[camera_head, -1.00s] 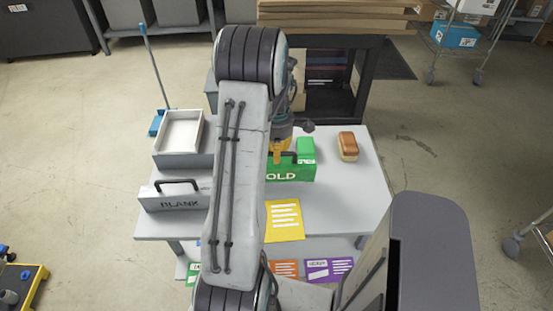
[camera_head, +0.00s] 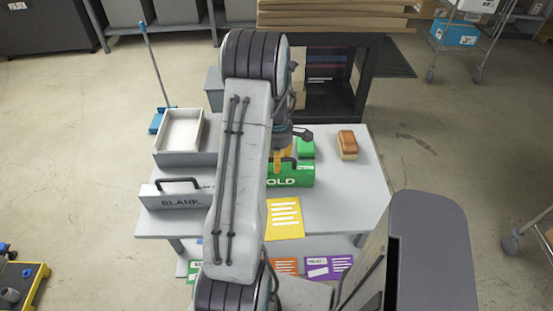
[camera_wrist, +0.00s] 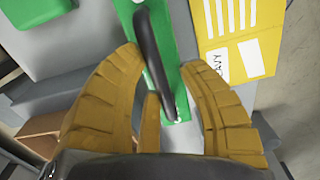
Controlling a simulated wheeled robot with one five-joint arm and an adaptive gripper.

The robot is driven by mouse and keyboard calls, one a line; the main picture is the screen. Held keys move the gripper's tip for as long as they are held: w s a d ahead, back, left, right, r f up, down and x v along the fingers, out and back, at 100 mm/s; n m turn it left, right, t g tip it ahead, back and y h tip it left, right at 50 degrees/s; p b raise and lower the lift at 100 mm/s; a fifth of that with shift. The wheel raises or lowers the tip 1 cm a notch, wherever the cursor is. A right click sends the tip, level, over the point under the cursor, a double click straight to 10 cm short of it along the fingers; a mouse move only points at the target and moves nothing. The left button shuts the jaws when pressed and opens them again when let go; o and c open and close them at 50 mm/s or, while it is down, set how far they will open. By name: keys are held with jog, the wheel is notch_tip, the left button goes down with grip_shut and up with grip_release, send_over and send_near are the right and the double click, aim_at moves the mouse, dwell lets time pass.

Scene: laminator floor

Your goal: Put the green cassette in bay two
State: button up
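The green cassette (camera_head: 300,178) is a long box with a dark carry handle, lettered "OLD" where it shows. It stands on the grey table, its left end hidden behind my arm. In the wrist view its green top (camera_wrist: 178,55) and dark handle (camera_wrist: 153,55) run between my gripper's fingers. My gripper (camera_head: 278,160) is above the cassette at its handle. The wrist view shows the yellow fingers (camera_wrist: 160,62) spread, one on each side of the handle, with gaps left. No bay marked two can be made out.
A grey "BLANK" cassette (camera_head: 180,194) and a white tray (camera_head: 180,129) are left on the table (camera_head: 345,205). A green block (camera_head: 306,149) and a brown-and-cream block (camera_head: 347,144) stand behind the cassette. A yellow sheet (camera_head: 284,219) lies in front. The table's right side is clear.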

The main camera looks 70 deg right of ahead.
jog(key=shift+o, duration=0.3)
jog(key=shift+f, duration=0.1)
jog(key=r+b, duration=0.1)
jog(key=r, duration=0.6)
jog(key=shift+a+b, duration=0.2)
jog(key=shift+b, duration=0.1)
jog(key=shift+w+a+r, duration=0.15)
jog(key=shift+w+r, duration=0.1)
jog(key=shift+r, duration=0.1)
jog(key=w+a+r+m+t+h, duration=0.1)
jog(key=w+a+r, duration=0.4)
jog(key=w+a, duration=0.35)
jog(key=w+a+r, duration=0.5)
jog(key=w+a, duration=0.3)
jog(key=a, duration=0.1)
jog(key=s+a+r+m+t, duration=0.1)
jog(key=s+a, duration=0.1)
jog(key=a, duration=1)
jog(key=s+a+r+m+t+y, duration=0.1)
jog(key=s+a+t, duration=0.1)
jog(key=a, duration=0.9)
jog(key=shift+s+a+m, duration=0.3)
jog(key=shift+s+a, duration=0.1)
jog(key=shift+s, duration=0.05)
